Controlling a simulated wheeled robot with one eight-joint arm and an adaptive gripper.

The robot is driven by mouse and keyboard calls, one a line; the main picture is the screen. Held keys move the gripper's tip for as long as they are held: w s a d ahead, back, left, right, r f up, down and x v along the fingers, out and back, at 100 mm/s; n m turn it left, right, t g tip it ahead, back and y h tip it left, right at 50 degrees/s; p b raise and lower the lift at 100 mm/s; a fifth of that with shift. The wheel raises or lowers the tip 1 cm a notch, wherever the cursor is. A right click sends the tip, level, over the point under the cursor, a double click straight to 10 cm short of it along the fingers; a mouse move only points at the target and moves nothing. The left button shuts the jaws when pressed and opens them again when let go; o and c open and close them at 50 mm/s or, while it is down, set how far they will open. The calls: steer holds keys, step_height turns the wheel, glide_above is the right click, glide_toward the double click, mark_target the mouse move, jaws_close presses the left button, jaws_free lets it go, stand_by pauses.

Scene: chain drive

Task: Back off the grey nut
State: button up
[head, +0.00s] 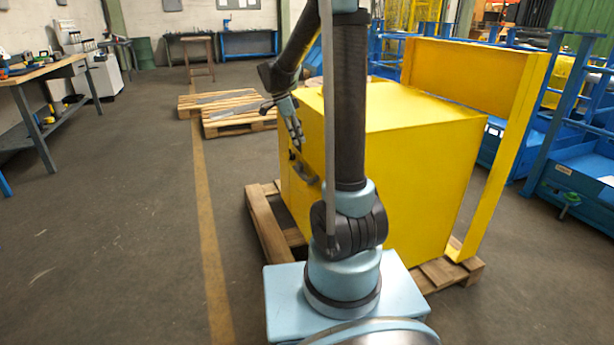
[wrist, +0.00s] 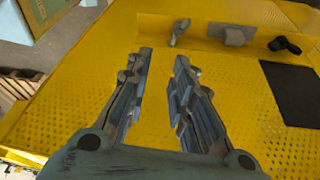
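My gripper (wrist: 164,58) is open in the wrist view, with nothing between its fingers. It points at a yellow perforated panel (wrist: 80,85). Beyond the fingertips, a small grey part (wrist: 180,32) stands out on the yellow surface, apart from the fingers. A grey block (wrist: 234,35) is to its right. I cannot tell for sure which grey part is the nut. In the head view my gripper (head: 295,138) is at the left side of the big yellow housing (head: 425,108), above a dark grey fitting (head: 303,170). Part of the housing is hidden behind my arm.
A black knob-like part (wrist: 285,45) and a black plate (wrist: 290,92) are on the right of the wrist view. The housing stands on a wooden pallet (head: 262,225). A workbench (head: 45,75) is at the left. The floor between them is clear.

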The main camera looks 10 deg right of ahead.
mark_target(310, 179)
steer(key=w+a+f+m, duration=0.2)
steer(key=w+f, duration=0.1)
steer(key=w, duration=0.1)
steer(key=x, duration=1.1)
steer(key=d+x, duration=0.1)
steer(key=x, duration=0.4)
steer(key=shift+s+d+f, duration=0.1)
steer(key=shift+d+f, duration=0.05)
steer(key=shift+f, duration=0.05)
steer(key=shift+c, duration=0.6)
